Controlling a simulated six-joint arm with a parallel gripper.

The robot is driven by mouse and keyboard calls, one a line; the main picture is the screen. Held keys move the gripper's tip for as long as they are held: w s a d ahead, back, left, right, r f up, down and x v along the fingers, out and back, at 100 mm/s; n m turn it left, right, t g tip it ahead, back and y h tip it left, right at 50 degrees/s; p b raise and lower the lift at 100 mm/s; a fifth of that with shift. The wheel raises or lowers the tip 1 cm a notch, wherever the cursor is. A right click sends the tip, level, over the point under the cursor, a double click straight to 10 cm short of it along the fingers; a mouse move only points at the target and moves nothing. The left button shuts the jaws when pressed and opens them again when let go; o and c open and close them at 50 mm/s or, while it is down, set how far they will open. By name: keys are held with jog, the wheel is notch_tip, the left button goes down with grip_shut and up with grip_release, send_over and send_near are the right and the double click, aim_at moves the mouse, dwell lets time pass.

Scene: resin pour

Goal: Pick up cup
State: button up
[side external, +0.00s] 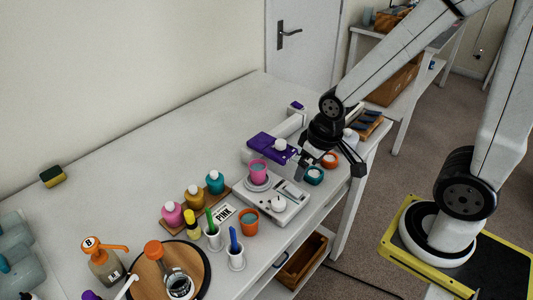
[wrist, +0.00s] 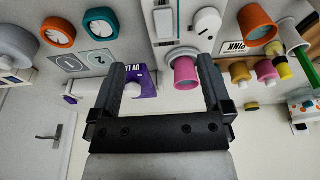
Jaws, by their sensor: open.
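A pink cup (side external: 259,171) stands upright on the round pad of a white device, beside a purple UV lamp head (side external: 266,146). In the wrist view the pink cup (wrist: 186,73) shows between my fingers, nearer the right one. An orange cup (side external: 249,222) with teal contents stands in front of the device; it also shows in the wrist view (wrist: 257,25). My gripper (side external: 328,166) is open and empty, to the right of the pink cup and apart from it. I cannot tell its exact height above the table.
Bottles on a wooden rack (side external: 185,210), a PINK label card (side external: 224,213) and white pots with coloured sticks (side external: 236,255) stand to the left. A round wooden board (side external: 195,262) lies front left.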

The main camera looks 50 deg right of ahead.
jog(key=m+g+y, duration=0.1)
jog(key=m+g, duration=0.1)
jog(key=m, duration=1.8)
send_over(258, 167)
jog(key=s, duration=0.1)
jog(key=shift+a+r, duration=0.15)
jog(key=shift+r, duration=0.05)
jog(key=shift+f, duration=0.1)
jog(key=shift+a+f, duration=0.15)
jog(key=shift+f, duration=1.05)
jog(key=shift+f, duration=0.1)
jog(key=shift+a+f, duration=0.25)
jog(key=shift+f, duration=1)
jog(key=shift+a+f, duration=0.2)
jog(key=shift+f, duration=1)
